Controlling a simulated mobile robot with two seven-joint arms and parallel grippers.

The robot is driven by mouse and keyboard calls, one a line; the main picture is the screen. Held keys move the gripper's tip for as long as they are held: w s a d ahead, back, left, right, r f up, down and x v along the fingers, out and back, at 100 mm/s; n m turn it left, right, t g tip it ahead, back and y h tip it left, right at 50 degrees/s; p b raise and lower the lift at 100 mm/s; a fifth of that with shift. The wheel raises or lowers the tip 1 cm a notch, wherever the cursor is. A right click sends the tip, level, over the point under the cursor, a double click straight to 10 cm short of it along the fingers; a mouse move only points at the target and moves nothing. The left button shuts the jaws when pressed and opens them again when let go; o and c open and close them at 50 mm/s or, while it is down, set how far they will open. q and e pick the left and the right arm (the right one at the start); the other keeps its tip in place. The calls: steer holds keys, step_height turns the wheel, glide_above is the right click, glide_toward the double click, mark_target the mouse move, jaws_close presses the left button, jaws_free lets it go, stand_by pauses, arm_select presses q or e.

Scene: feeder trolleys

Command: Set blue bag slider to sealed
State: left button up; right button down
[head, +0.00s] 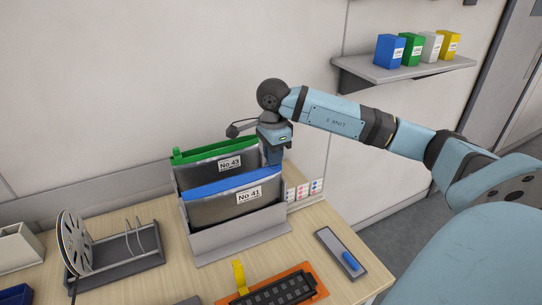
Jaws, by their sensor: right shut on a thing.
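The blue-topped bag (238,207), labelled No 41, stands upright in the front of a grey holder (240,238). Its blue closure strip (225,186) runs along the top edge. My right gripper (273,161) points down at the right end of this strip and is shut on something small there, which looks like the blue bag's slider. The jaws hide the slider, so its exact position on the strip cannot be told. My left gripper is not in view.
A green-topped bag (217,153), No 43, stands close behind the blue one. A reel stand (128,252) is on the left. An orange tray (315,282) and a grey tray with a blue piece (334,244) lie in front. A shelf with boxes (408,75) hangs at the upper right.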

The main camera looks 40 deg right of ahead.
steer(key=shift+s+d+f, duration=0.1)
steer(key=shift+d+f, duration=0.05)
steer(key=shift+d, duration=0.2)
steer(key=c, duration=1.1)
jaws_free()
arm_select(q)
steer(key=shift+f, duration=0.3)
arm_select(e)
steer(key=shift+r, duration=0.2)
